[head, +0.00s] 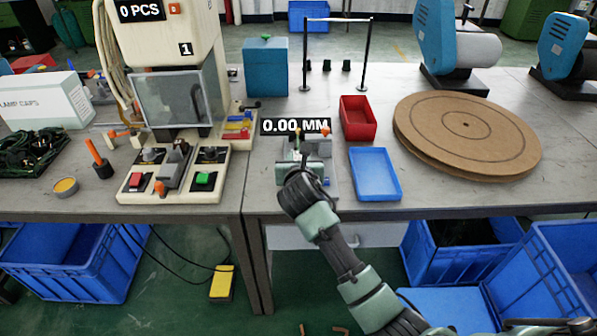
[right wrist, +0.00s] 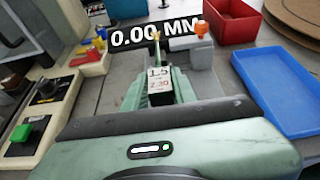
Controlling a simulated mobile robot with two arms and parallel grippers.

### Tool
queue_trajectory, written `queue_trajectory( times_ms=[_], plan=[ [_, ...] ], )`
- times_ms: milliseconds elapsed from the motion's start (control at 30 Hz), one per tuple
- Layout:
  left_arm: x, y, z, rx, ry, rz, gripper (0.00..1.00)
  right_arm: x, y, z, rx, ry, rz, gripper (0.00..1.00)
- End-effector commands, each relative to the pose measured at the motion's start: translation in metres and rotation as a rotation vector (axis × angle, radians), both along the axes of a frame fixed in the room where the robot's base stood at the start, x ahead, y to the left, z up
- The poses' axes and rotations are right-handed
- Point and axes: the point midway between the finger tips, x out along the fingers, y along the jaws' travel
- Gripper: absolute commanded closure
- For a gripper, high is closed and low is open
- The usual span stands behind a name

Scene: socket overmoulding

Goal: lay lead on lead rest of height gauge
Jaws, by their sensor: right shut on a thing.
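The height gauge shows by its black display (head: 283,127) reading 0.00 MM and a grey base (head: 330,172) near the table's front edge. The display also shows in the right wrist view (right wrist: 122,39). My right gripper (head: 301,151) is over the gauge, fingers pointing away toward the display. In the right wrist view my gripper (right wrist: 157,62) is shut, with a thin yellowish tip, seemingly of the lead (right wrist: 157,37), showing beyond the fingers. The rest of the lead and the lead rest are hidden or too small to tell. My left gripper is out of view.
A blue tray (head: 375,174) lies just right of the gauge, with a red bin (head: 358,118) behind it. A moulding press (head: 175,100) with a control box (head: 128,188) stands to the left. A round cardboard disc (head: 465,125) fills the table at right.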

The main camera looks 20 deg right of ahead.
Motion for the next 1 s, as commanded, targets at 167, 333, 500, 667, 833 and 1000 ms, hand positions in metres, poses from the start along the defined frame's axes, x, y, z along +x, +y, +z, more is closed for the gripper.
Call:
queue_trajectory(
  times_ms=[167,333,500,667,833,1000],
  plan=[
    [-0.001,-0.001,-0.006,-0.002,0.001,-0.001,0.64,-0.001,0.001,-0.030,0.003,0.004,0.001,1.00],
    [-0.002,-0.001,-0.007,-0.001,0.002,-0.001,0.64,-0.001,0.000,-0.041,0.001,0.001,0.001,1.00],
    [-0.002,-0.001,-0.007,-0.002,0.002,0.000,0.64,0.000,0.000,-0.041,0.001,0.001,0.001,1.00],
    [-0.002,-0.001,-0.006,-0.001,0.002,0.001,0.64,0.000,0.000,-0.043,0.001,0.002,0.001,1.00],
    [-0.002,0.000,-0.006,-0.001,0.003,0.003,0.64,-0.001,0.001,-0.044,0.002,0.002,0.001,0.51],
    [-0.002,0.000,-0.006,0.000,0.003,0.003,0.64,0.000,0.001,-0.043,0.002,0.002,0.001,0.51]
  ],
)
